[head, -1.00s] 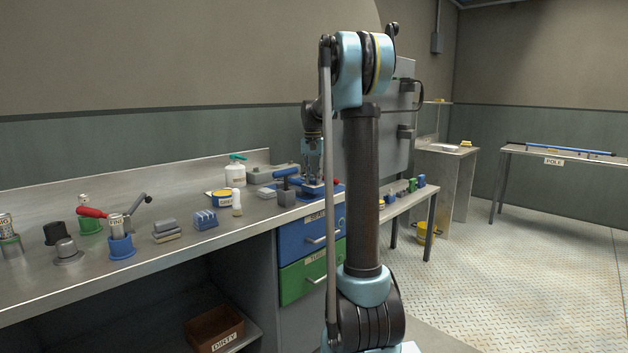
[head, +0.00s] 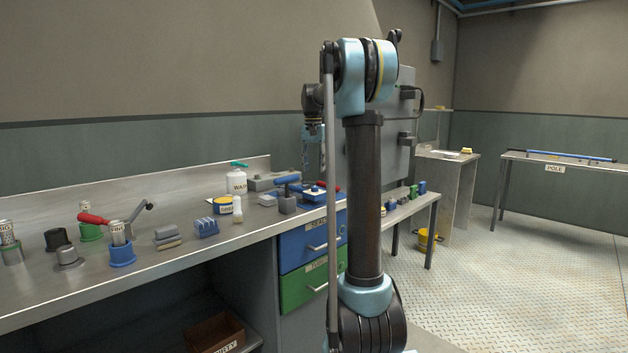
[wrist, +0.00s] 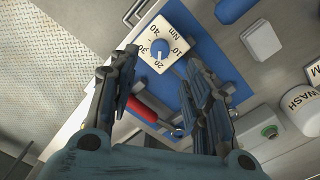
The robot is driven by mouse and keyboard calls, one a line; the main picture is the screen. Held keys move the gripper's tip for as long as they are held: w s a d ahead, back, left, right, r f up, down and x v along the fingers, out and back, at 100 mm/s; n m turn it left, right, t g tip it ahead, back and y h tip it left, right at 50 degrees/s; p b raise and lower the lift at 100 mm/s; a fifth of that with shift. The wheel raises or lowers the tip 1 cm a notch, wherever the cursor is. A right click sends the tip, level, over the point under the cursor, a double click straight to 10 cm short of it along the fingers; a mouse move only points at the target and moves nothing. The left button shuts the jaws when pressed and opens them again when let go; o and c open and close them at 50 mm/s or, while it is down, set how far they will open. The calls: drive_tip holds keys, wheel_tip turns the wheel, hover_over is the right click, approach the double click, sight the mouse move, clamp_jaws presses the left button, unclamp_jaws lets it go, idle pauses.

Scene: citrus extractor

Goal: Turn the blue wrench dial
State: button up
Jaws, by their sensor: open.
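The wrench dial shows in the wrist view as a square white face (wrist: 162,42) with numbers and "Nm", and a small blue knob (wrist: 160,56) at its middle. It sits on a blue mat (wrist: 205,50). A red handle (wrist: 143,112) lies across the mat below the dial, between my fingers in the picture. My gripper (wrist: 160,72) is open and empty, its fingers on either side of the view below the dial. In the head view my gripper (head: 313,165) hangs above the blue mat (head: 338,192), partly hidden by my arm.
Blue and green drawers (head: 312,240) are under the bench edge. Cans and holders fill the bench's left part.

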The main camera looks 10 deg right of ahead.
drive_tip(key=shift+r, duration=2.05)
drive_tip(key=s+f+n, duration=0.1)
drive_tip(key=s+f, duration=0.2)
drive_tip(key=s, duration=0.5)
drive_tip(key=s+f+n+t, duration=0.1)
drive_tip(key=s+f, duration=0.2)
drive_tip(key=s, duration=0.6)
drive_tip(key=s+f+n, duration=0.1)
drive_tip(key=s+f, duration=0.3)
drive_tip(key=s, duration=0.4)
drive_tip(key=s+f+n+t, duration=0.1)
drive_tip(key=s+f, duration=1.8)
drive_tip(key=f, duration=0.1)
drive_tip(key=shift+s+d+n, duration=0.25)
drive_tip(key=shift+d+n, duration=0.05)
drive_tip(key=shift+n, duration=0.1)
drive_tip(key=shift+w+f, duration=0.25)
drive_tip(key=shift+w, duration=0.25)
